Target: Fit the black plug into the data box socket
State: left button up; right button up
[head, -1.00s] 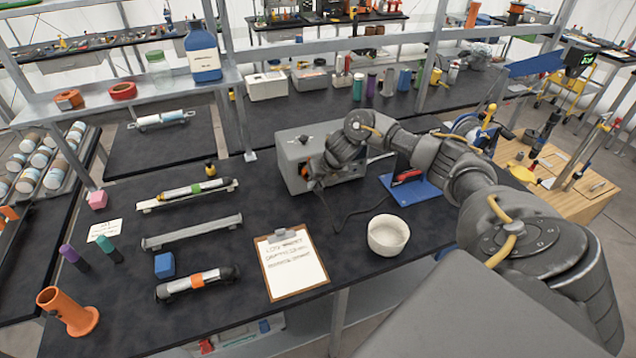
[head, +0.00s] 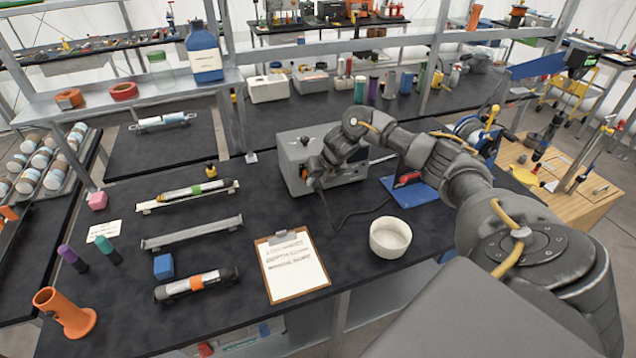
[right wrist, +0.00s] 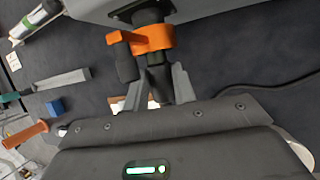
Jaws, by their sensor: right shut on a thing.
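The grey data box (head: 291,157) stands on the black bench in the head view; its edge (right wrist: 205,10) crosses the top of the right wrist view. A black socket (right wrist: 143,12) sticks out from its face, with an orange collar with a side lever (right wrist: 153,38) beneath it. My right gripper (right wrist: 160,88) is shut on the black plug (right wrist: 157,78), in line with the socket. The plug's front end meets the collar; how deep it sits is hidden. In the head view the right gripper (head: 314,180) is at the box's front. My left gripper is out of view.
A black cable (head: 350,218) trails over the bench from the gripper. Rails and tubes (head: 195,233) lie to the left.

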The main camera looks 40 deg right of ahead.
jog(key=shift+w+d, duration=0.15)
jog(key=shift+w, duration=0.25)
jog(key=o, duration=1.1)
jog(key=b+v, duration=0.2)
jog(key=v, duration=0.8)
jog(key=shift+s+r, duration=0.15)
jog(key=shift+r, duration=0.2)
